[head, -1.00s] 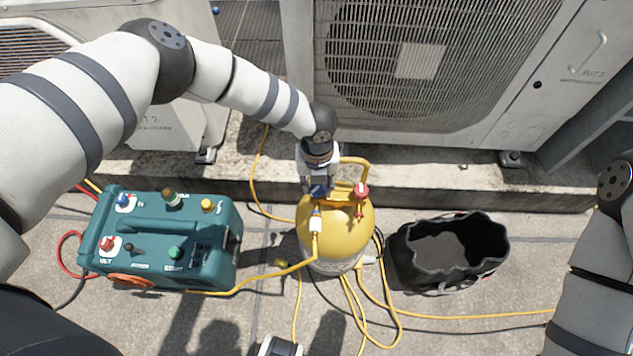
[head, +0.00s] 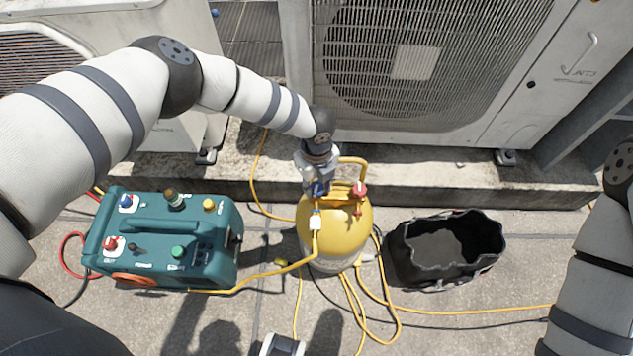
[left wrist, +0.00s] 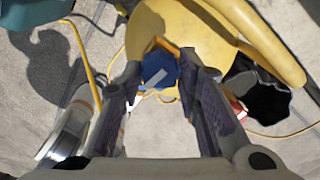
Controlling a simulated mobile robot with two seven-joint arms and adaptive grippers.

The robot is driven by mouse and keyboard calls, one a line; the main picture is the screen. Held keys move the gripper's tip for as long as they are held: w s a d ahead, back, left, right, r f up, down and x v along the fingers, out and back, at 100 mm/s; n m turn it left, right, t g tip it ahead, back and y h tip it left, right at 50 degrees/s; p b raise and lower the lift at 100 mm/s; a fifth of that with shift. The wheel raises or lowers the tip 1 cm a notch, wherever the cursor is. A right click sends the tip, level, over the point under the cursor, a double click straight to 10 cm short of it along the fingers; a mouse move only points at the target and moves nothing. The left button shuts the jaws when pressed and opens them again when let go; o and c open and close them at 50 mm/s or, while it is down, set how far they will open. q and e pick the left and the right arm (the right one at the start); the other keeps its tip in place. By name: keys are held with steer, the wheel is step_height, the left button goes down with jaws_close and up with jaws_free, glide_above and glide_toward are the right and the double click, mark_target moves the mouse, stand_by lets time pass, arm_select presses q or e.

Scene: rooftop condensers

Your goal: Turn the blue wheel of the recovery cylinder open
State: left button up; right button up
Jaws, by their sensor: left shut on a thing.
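The yellow recovery cylinder (head: 345,240) stands upright on the paving in the middle of the head view. Its blue wheel (left wrist: 158,70), with a pale stripe across it, lies between the fingertips in the left wrist view. The wheel is mostly covered by the gripper in the head view. My left gripper (left wrist: 155,80) reaches down over the cylinder's top and is shut on the blue wheel. A red wheel (head: 359,190) sits to the right of it on the cylinder top. My right arm shows at the right edge, but its gripper is out of view.
A teal recovery machine (head: 165,238) stands left of the cylinder. A black open bag (head: 400,262) stands to its right. Yellow hoses (head: 270,276) run from the cylinder over the ground. A large condenser unit (head: 490,70) stands behind on a concrete curb (head: 440,180).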

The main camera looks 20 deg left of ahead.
mark_target(316, 187)
stand_by(0.3)
arm_select(q)
steer(key=o, duration=1.1)
steer(key=shift+o, duration=0.2)
step_height(316, 187, up, 12)
